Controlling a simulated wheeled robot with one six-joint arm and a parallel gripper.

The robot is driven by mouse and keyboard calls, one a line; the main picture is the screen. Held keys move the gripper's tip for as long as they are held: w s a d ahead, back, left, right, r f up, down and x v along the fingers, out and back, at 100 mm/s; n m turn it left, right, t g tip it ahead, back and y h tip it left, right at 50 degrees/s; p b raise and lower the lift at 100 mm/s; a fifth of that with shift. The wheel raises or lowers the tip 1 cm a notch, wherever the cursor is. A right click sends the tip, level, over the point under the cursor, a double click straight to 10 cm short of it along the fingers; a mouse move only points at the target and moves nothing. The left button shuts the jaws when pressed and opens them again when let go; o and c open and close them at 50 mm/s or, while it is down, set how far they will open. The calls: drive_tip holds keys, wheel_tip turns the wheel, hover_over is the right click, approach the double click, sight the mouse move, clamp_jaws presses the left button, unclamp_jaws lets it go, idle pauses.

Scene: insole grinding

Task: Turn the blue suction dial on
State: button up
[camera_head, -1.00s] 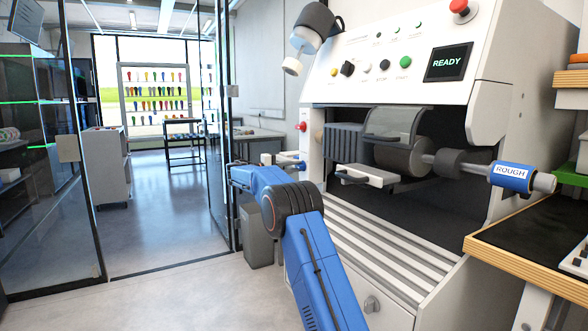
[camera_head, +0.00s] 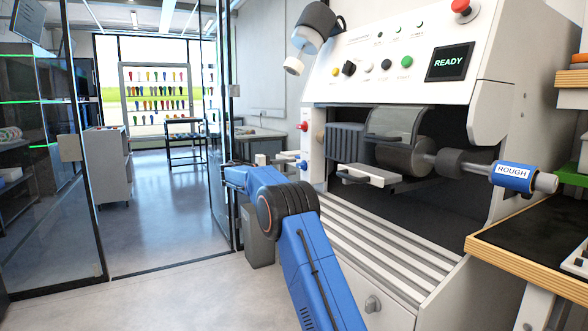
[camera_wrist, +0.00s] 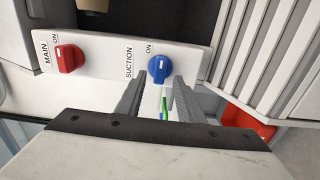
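The blue suction dial (camera_wrist: 159,69) is on a white panel, beside the words SUCTION and ON, in the wrist view. In the head view it is a small blue spot (camera_head: 304,165) on the machine's left side. My gripper (camera_wrist: 161,80) is open, its two grey fingers pointing at the panel. The fingertips show on either side of the blue dial's lower part; I cannot tell whether they touch it. In the head view my gripper (camera_head: 270,160) is small and partly hidden, left of the panel.
A red MAIN dial (camera_wrist: 70,58) sits left of the blue one; a red knob also shows in the head view (camera_head: 303,126). Open floor (camera_head: 170,230) lies to the left.

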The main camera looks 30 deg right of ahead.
drive_tip(key=a, duration=1.4)
drive_tip(key=shift+s+a, duration=0.25)
